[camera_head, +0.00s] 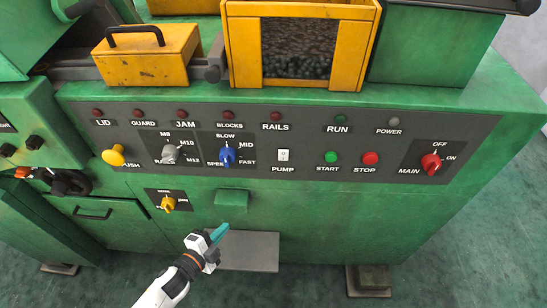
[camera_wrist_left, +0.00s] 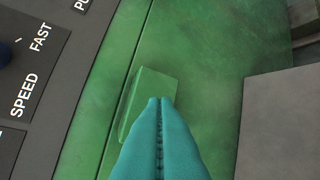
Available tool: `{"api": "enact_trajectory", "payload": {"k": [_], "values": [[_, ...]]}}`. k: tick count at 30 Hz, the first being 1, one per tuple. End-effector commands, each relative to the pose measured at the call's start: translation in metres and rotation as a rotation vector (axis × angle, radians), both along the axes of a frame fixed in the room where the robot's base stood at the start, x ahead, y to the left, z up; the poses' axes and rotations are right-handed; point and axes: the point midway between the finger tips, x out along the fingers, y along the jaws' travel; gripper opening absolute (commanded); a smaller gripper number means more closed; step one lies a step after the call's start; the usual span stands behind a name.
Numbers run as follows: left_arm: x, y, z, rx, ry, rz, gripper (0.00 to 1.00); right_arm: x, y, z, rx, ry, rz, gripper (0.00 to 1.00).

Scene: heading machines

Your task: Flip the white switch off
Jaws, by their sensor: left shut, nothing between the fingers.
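The white switch (camera_head: 283,155) is a small white rocker above the PUMP label on the dark control panel (camera_head: 310,185) in the head view. I cannot tell its position at this size. My left gripper (camera_head: 219,232) is below the panel, lower and to the left of the switch, with its teal fingers shut and empty. In the left wrist view the teal fingers (camera_wrist_left: 160,130) are pressed together in front of a green block (camera_wrist_left: 152,88) on the machine's front. The switch is outside the left wrist view. My right gripper is not in view.
A blue SPEED knob (camera_head: 228,156) sits left of the switch. Green START (camera_head: 331,157) and red STOP (camera_head: 370,158) buttons sit right, then a red MAIN knob (camera_head: 431,163). A grey plate (camera_head: 250,252) juts out below the panel beside my left gripper.

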Motion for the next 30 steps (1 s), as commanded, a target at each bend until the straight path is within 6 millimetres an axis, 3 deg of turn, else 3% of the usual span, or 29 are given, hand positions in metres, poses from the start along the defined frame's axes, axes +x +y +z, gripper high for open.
{"api": "enact_trajectory", "payload": {"k": [1, 3, 6, 9, 14, 23, 30], "values": [[0.005, -0.013, 0.043, 0.035, -0.108, -0.073, 0.00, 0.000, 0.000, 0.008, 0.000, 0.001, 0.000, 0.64], [0.006, -0.031, 0.087, 0.081, -0.241, -0.162, 0.00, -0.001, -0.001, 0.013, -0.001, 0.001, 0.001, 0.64], [0.001, -0.051, 0.136, 0.135, -0.394, -0.257, 0.00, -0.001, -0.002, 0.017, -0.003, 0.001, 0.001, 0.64], [-0.005, -0.064, 0.166, 0.169, -0.495, -0.317, 0.00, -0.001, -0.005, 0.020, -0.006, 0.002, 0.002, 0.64], [-0.011, -0.071, 0.184, 0.190, -0.560, -0.352, 0.00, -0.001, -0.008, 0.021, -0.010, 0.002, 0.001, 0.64], [-0.010, -0.072, 0.184, 0.190, -0.560, -0.351, 0.00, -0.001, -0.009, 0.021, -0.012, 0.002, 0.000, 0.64], [0.006, -0.087, 0.189, 0.188, -0.561, -0.350, 0.00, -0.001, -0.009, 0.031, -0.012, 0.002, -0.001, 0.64]]}}
